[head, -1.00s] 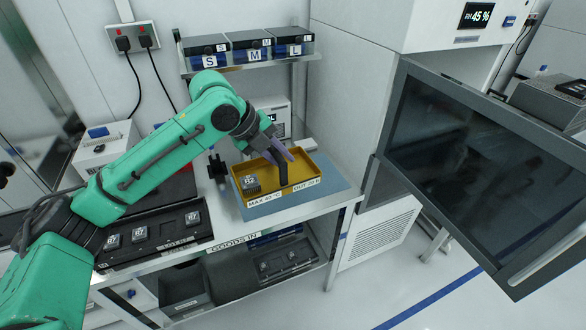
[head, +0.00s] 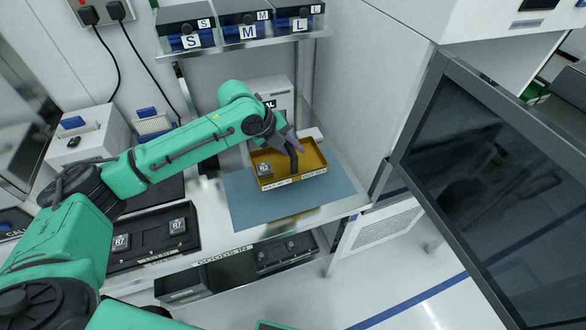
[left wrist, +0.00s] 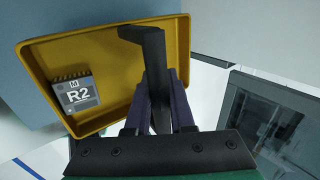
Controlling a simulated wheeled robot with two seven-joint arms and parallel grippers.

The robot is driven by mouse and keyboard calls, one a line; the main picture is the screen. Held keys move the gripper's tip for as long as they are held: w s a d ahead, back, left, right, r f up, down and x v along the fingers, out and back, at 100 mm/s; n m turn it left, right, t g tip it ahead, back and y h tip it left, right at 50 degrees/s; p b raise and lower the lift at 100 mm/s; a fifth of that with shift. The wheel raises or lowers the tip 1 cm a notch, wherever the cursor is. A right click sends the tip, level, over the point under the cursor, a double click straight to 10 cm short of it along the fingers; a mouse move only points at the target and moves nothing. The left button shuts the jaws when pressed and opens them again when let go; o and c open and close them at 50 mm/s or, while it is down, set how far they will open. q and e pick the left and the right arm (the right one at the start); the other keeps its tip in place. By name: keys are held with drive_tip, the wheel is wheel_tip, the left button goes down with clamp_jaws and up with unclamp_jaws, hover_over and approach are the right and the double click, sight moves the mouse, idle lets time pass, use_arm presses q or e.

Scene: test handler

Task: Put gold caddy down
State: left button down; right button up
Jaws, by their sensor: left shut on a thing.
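The gold caddy (head: 312,158) is a shallow tray with a black upright handle, and it also shows in the left wrist view (left wrist: 105,62). My left gripper (head: 291,147) is shut on the handle; its purple fingers show in the left wrist view (left wrist: 160,88). A grey chip marked R2 (head: 265,169) sits inside the caddy at its left, large in the left wrist view (left wrist: 76,94). The caddy is over the back right of a blue mat (head: 242,200). I cannot tell whether its underside touches the mat. My right gripper is out of view.
A black tray with R7 chips (head: 150,235) lies left of the mat. A white boxed device (head: 272,95) stands behind the caddy, below a shelf with S, M and L boxes (head: 245,25). A large dark monitor (head: 480,160) hangs at the right. The mat's left and front are bare.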

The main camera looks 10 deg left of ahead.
use_arm(q)
drive_tip(key=f+p, duration=0.1)
drive_tip(key=f, duration=0.8)
drive_tip(key=shift+w+p, duration=0.2)
drive_tip(key=shift+p, duration=0.1)
drive_tip(key=shift+f, duration=0.4)
drive_tip(key=c, duration=0.8)
unclamp_jaws()
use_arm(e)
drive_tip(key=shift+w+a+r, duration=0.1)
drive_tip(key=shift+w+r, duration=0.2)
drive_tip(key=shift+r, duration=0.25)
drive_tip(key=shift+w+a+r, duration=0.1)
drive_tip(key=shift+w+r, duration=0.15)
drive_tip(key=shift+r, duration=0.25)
use_arm(q)
drive_tip(key=shift+r, duration=0.1)
